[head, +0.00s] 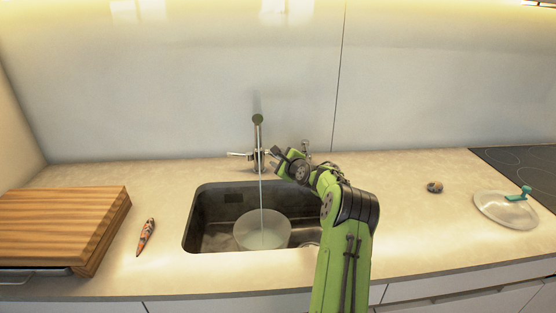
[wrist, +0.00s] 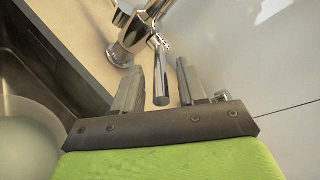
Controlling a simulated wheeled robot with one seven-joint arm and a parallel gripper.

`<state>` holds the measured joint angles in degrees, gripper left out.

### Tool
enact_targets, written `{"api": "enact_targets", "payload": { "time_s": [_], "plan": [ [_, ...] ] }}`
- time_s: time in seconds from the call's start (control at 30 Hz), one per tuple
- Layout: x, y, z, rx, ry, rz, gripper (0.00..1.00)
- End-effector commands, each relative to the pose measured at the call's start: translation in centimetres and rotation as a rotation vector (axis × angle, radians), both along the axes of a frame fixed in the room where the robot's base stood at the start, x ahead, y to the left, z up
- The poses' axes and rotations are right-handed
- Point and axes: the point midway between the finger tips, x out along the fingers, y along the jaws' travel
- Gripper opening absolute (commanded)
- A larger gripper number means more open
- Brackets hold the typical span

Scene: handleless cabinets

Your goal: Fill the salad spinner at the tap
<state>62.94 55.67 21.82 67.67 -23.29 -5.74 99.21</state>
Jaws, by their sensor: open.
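The salad spinner bowl (head: 262,232), pale and translucent, sits in the dark sink (head: 205,215) under the tap (head: 258,135). A thin stream of water (head: 261,195) runs from the tap down into the bowl. The bowl also shows at the lower left of the wrist view (wrist: 25,140). My gripper (head: 277,154) is just right of the tap, above the sink's back edge. In the wrist view my gripper (wrist: 160,72) is open, with a chrome tap lever (wrist: 161,80) showing between its fingers; contact cannot be told. The water level is unclear.
A clear lid with a green knob (head: 505,209) lies on the right counter, beside the hob (head: 525,165). A small round object (head: 434,187) is left of it. A wooden board (head: 60,225) and a carrot-like object (head: 146,236) lie on the left. The back wall is close behind the tap.

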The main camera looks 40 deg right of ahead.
Motion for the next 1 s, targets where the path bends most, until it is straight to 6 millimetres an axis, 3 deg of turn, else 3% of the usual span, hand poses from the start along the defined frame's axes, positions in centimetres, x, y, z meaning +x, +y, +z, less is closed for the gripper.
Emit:
{"api": "enact_targets", "payload": {
  "time_s": [0.37,0.63,1.0],
  "plan": [
    [0.88,-0.34,-0.26,-0.001,0.002,-0.001,0.41],
    [0.86,-0.32,-0.24,-0.001,0.001,-0.001,0.01],
    [0.86,-0.3,-0.36,-0.003,-0.003,0.0,0.0]
  ]
}}
